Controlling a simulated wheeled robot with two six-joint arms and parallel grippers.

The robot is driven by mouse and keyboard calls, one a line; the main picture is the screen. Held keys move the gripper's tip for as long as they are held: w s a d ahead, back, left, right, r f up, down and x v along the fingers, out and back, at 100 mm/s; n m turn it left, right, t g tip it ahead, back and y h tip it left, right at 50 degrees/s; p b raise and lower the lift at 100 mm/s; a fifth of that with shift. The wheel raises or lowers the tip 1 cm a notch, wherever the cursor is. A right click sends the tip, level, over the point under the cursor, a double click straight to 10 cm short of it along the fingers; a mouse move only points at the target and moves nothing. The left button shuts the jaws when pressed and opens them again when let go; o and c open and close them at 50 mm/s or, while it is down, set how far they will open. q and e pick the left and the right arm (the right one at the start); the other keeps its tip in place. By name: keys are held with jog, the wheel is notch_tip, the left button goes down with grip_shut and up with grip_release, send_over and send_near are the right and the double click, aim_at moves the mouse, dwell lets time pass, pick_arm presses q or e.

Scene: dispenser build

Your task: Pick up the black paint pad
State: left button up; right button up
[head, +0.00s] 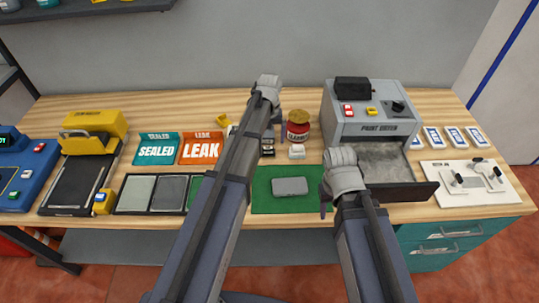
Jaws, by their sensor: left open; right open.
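A black block (352,87) sits on top of the grey machine (372,127) at the back right; I cannot tell for sure that it is the black paint pad. A dark grey pad (168,193) lies in the black tray at the left. My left gripper (268,92) is high over the back middle of the bench, left of the machine; it is open, with its fingertips largely hidden. My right gripper (340,180) is open in front of the machine, at the right edge of the green mat, and looks empty.
A grey block (290,187) lies on the green mat (262,204). A red jar (298,126) stands behind it. SEALED (157,149) and LEAK (201,149) signs, a yellow device (94,127), a white panel (472,190) and several cards (454,137) occupy the bench. My arms cross the middle.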

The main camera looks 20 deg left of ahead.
aim_at(268, 148)
pick_arm(q)
jog(key=shift+f+b, duration=0.35)
jog(key=shift+f, duration=0.35)
pick_arm(e)
jog(key=shift+f, duration=0.75)
pick_arm(q)
jog(key=shift+f, duration=0.1)
jog(key=f+b, duration=0.5)
jog(key=shift+w+a, duration=0.2)
jog(key=shift+a, duration=0.15)
pick_arm(e)
notch_tip(268, 148, down, 5)
jog(key=shift+f, duration=0.15)
pick_arm(q)
jog(key=shift+c, duration=0.4)
jog(key=c, duration=1.2)
jog(key=shift+r, duration=0.15)
jog(key=shift+c, duration=0.2)
pick_arm(e)
jog(key=shift+r, duration=0.2)
pick_arm(q)
notch_tip(268, 148, up, 10)
jog(key=p, duration=1)
pick_arm(e)
notch_tip(268, 148, up, 10)
